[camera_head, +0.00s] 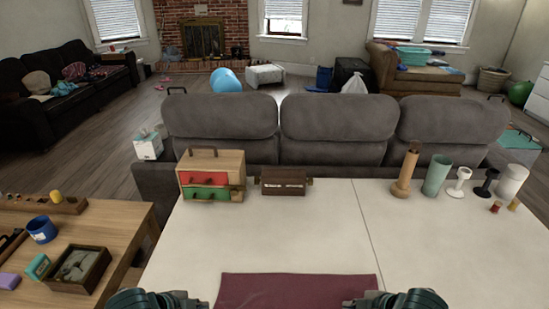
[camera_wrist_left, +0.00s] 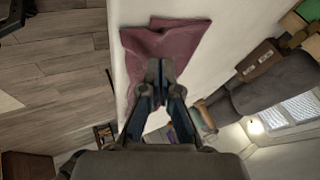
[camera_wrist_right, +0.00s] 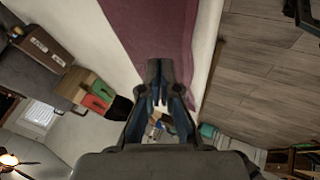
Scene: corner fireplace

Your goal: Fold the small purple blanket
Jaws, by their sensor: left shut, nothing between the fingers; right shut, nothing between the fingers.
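The purple blanket (camera_head: 297,290) lies flat on the white table at its near edge, in the middle of the head view, its near part cut off by the frame. In the left wrist view the blanket (camera_wrist_left: 160,42) shows beyond the fingers, with a crease or bent corner. In the right wrist view the blanket (camera_wrist_right: 155,30) looks smooth. My left gripper (camera_head: 205,303) is at the blanket's left side, shut and empty; it also shows in the left wrist view (camera_wrist_left: 160,65). My right gripper (camera_head: 348,303) is at the right side, shut and empty; it also shows in the right wrist view (camera_wrist_right: 160,68).
The white table (camera_head: 300,230) is clear around the blanket. Along its far edge stand a wooden drawer box (camera_head: 211,160), a dark brown box (camera_head: 284,182), a wooden cylinder (camera_head: 406,170) and a green cup (camera_head: 437,175). A grey sofa (camera_head: 338,130) stands behind. A wooden table (camera_head: 105,235) is left.

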